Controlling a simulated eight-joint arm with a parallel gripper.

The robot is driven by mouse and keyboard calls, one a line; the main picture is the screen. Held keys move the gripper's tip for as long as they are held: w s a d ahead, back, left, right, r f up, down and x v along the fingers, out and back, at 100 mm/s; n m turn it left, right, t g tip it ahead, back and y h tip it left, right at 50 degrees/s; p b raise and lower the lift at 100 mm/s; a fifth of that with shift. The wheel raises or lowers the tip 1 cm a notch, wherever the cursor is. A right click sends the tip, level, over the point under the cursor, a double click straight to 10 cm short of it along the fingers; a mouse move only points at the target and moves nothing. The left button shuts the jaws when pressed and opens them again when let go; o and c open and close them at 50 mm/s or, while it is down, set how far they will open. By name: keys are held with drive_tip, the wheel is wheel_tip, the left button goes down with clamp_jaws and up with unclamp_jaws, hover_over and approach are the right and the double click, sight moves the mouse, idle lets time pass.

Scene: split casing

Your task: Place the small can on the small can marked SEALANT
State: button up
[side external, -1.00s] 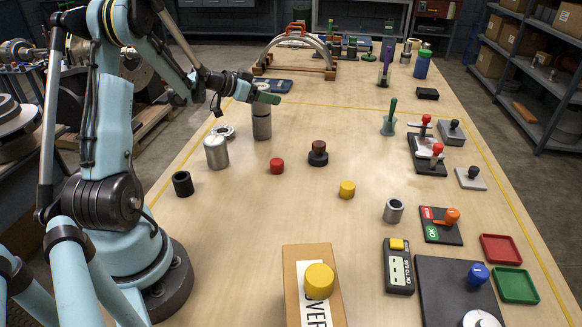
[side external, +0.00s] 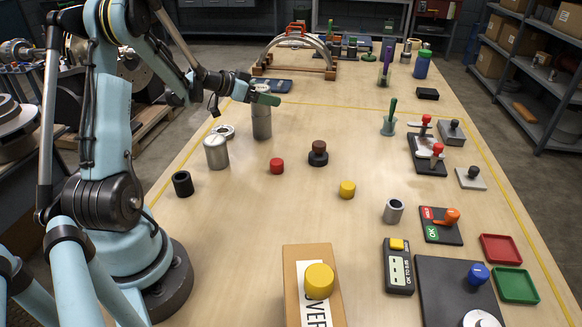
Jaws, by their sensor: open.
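A grey metal can (side external: 261,124) stands upright on the table at the left of the middle. What looks like the top of another small can (side external: 262,88) shows just above and behind my gripper's finger, in line with the lower can. My gripper (side external: 263,96) is open at the height of this upper part, with a green-grey finger crossing in front of it. The finger hides where the two cans meet. A second silver can (side external: 216,153) stands upright nearer the camera, to the left. No SEALANT marking is readable.
A black cup (side external: 183,184), a red cylinder (side external: 277,166) and a dark knobbed piece (side external: 318,154) stand nearby. A curved arch (side external: 297,52) stands behind. The table's centre is mostly clear.

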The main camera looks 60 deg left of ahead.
drive_tip(key=v, duration=0.6)
drive_tip(key=shift+s, duration=0.35)
drive_tip(key=shift+r, duration=0.2)
drive_tip(key=shift+m+g+y, duration=0.5)
drive_tip(key=w+r, duration=0.1)
drive_tip(key=w+d, duration=0.1)
drive_tip(key=w, duration=0.1)
drive_tip(key=w+r, duration=0.1)
drive_tip(key=shift+w+d+r, duration=0.2)
drive_tip(key=shift+d+r, duration=0.1)
drive_tip(key=s+d+g+h, duration=0.1)
drive_tip(key=d+g, duration=0.1)
drive_tip(key=d, duration=1.3)
drive_tip(key=s+d+f+n+g+y, duration=0.1)
drive_tip(key=s+d+f+n+g, duration=0.1)
drive_tip(key=s+d, duration=0.9)
drive_tip(key=d, duration=0.4)
drive_tip(key=shift+s+d+g, duration=0.25)
drive_tip(key=shift+s+g, duration=0.05)
drive_tip(key=shift+s, duration=0.05)
